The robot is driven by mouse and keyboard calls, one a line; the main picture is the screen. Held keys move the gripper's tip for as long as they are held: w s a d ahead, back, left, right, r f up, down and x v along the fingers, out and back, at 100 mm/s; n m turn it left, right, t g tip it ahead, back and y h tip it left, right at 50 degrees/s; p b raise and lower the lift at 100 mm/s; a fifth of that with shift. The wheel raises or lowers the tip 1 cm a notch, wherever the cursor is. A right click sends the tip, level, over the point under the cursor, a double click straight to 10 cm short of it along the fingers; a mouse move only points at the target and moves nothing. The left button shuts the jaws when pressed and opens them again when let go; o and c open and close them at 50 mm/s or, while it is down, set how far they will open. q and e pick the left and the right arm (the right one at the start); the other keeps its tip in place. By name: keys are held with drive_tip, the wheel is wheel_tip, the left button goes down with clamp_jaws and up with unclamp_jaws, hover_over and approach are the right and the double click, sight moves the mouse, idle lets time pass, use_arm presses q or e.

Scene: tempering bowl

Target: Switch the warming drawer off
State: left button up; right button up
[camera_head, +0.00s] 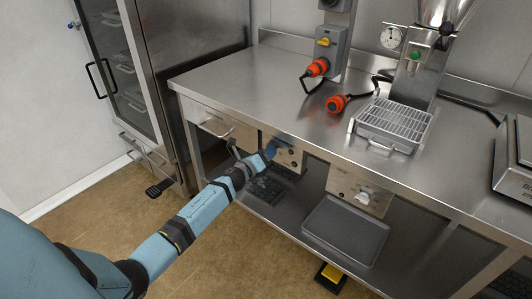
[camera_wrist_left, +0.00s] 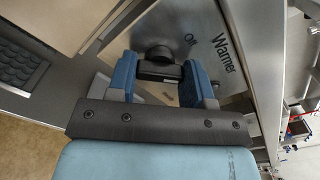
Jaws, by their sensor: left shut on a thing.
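A steel panel (camera_wrist_left: 210,60) marked "Warmer" fills the upper part of the left wrist view. My left gripper (camera_wrist_left: 162,78) is shut on this knob, with a blue finger on each side of the knob's grip. In the head view my left gripper (camera_head: 266,153) reaches the front panel (camera_head: 290,157) under the counter, and the arm and fingers hide the knob there. The knob's exact setting is hard to tell. My right gripper is in neither view.
A second panel (camera_head: 346,186) with a pale knob (camera_head: 362,197) sits further right. A drawer (camera_head: 204,118) with a bar handle is to the left.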

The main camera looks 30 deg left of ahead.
use_arm(q)
drive_tip(key=n+p, duration=0.3)
drive_tip(key=n, duration=0.7)
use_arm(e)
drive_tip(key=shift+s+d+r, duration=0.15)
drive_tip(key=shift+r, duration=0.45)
use_arm(q)
drive_tip(key=shift+f+n, duration=0.1)
drive_tip(key=shift+n, duration=0.4)
drive_tip(key=o, duration=0.9)
